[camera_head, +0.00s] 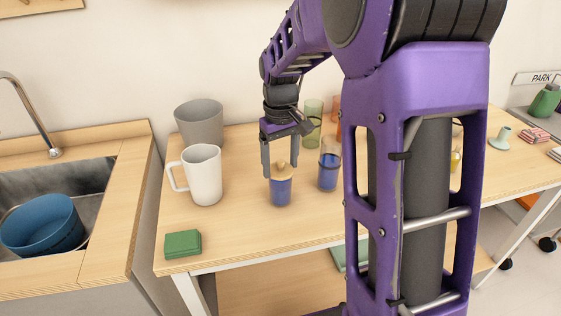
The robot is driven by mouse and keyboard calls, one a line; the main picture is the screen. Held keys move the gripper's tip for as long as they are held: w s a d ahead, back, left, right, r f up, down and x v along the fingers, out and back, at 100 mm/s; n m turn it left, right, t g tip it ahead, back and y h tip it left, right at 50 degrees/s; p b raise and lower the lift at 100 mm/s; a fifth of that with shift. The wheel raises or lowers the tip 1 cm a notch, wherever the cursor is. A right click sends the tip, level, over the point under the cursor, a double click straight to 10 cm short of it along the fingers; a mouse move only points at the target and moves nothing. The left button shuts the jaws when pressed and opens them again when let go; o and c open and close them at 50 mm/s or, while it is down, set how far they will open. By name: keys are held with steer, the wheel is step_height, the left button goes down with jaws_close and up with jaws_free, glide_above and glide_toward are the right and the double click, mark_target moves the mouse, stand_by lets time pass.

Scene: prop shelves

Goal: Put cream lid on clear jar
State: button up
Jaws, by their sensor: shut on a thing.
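The cream lid (282,173), with a small knob on top, is at the mouth of the short clear jar (281,191), which has blue contents. The jar stands upright on the wooden table. The lid looks level and lined up with the jar. I cannot tell whether it rests on the rim or is held just above it. My gripper (280,165) points down from above, with its fingers on either side of the lid's knob, shut on the lid. The jar's rim is hidden by the lid.
A white mug (203,175) and a grey bin (200,123) stand left of the jar. A taller glass (329,172) with blue contents stands close on its right, with a green glass (313,112) behind. A green box (183,244) lies front left. The table's front middle is clear.

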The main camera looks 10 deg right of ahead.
steer(key=shift+f, duration=0.45)
stand_by(0.9)
steer(key=o, duration=1.2)
step_height(320, 180, up, 18)
steer(key=p, duration=0.3)
steer(key=shift+f, duration=0.25)
steer(key=shift+w, duration=0.1)
